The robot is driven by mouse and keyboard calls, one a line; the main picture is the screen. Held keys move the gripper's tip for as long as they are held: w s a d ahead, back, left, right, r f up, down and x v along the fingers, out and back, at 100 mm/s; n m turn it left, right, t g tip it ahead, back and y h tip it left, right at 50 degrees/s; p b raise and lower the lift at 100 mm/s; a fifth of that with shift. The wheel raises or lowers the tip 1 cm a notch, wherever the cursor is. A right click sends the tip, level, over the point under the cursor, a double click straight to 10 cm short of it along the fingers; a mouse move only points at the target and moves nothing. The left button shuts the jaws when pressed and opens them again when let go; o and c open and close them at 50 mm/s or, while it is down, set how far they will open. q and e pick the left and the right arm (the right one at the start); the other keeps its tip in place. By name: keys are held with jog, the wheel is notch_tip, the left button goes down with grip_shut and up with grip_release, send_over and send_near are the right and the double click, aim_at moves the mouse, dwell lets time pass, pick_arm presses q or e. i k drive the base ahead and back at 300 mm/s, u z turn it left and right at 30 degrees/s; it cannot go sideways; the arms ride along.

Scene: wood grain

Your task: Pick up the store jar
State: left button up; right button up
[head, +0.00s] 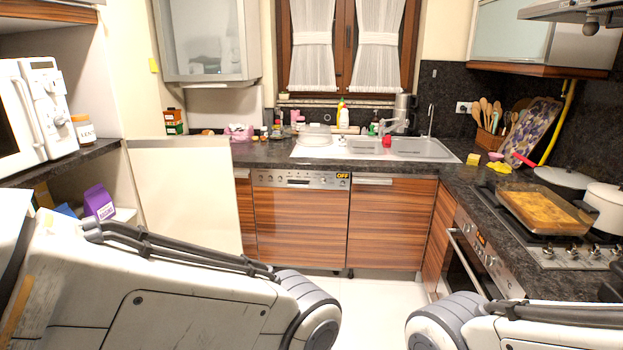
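A small jar (83,130) with an orange-brown lid and a pale label stands upright on the dark left counter, just right of the white microwave. It looks like the store jar, but its label is too small to read. Nothing is touching the jar from my side. My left arm crosses the lower left of the head view and my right arm shows at the lower right. Neither gripper is in view.
The microwave (31,112) stands beside the jar on the left counter (62,160). A purple carton (99,203) sits on a shelf below. A pale panel (182,196) stands right of that counter. The stove at right holds a baking dish (543,209) and pots. Open floor lies centrally.

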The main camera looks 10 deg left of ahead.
aim_at(84, 130)
jog(key=i, duration=2.05)
jog(key=u, duration=2.25)
jog(key=i, duration=1.35)
jog(key=u, duration=0.7)
